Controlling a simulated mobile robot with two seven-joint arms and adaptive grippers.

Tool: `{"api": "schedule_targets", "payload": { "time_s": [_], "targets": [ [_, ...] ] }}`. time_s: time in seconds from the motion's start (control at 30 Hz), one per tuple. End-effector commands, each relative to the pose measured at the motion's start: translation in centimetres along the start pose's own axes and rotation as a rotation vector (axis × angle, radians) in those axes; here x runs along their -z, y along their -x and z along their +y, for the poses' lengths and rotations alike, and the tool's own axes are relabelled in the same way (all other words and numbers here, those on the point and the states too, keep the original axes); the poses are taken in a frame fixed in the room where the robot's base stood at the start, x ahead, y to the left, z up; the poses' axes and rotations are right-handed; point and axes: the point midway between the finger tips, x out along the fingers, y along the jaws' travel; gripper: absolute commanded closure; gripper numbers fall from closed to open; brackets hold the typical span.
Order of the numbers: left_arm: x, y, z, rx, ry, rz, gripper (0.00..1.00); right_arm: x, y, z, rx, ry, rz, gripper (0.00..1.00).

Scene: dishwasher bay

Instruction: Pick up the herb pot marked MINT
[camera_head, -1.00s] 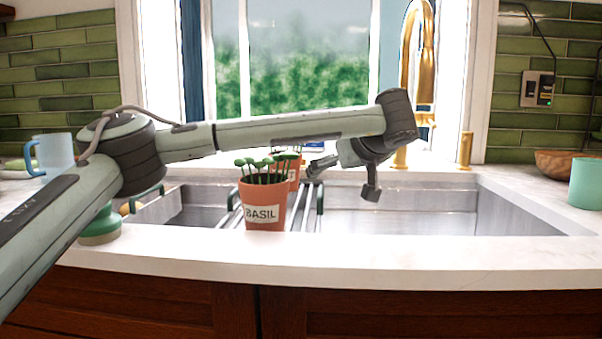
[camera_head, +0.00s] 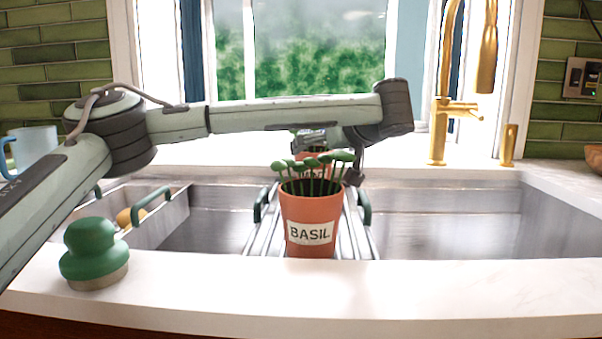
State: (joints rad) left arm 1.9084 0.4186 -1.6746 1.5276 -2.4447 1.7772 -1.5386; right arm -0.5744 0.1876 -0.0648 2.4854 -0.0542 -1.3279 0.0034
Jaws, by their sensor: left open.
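A terracotta pot marked BASIL (camera_head: 310,222) with dark green round-leaved sprouts stands upright at the sink's front edge, in the middle of the view. My left arm crosses from the left above the sink. My left gripper (camera_head: 303,141) is open, behind and above the basil pot, close to the rear pot and overlapping it in the picture. I cannot tell whether it touches that pot. My right gripper is not in view.
A slatted rack (camera_head: 358,232) with green handles spans the sink under the pots. A green-topped brush or scrubber (camera_head: 91,250) stands on the front counter at left. A gold tap (camera_head: 439,135) rises behind the sink. The right basin (camera_head: 440,222) looks empty.

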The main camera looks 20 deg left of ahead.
Motion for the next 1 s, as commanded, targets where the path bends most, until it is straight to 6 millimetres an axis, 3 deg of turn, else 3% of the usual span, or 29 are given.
{"api": "schedule_targets", "payload": {
  "time_s": [0.17,0.67,0.97,1.0],
  "targets": [
    [0.0,-1.0,0.1,0.0,0.0,-0.002,0.0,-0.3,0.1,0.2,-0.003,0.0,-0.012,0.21],
    [-0.1,-7.4,0.5,0.002,0.001,-0.002,0.0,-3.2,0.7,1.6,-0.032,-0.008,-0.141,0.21],
    [-0.1,-7.8,0.6,-0.001,0.0,0.0,0.0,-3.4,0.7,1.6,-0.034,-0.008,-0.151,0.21],
    [-0.1,-7.8,0.6,-0.001,0.0,0.0,0.05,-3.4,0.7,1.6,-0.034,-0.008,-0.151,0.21]
  ]
}}
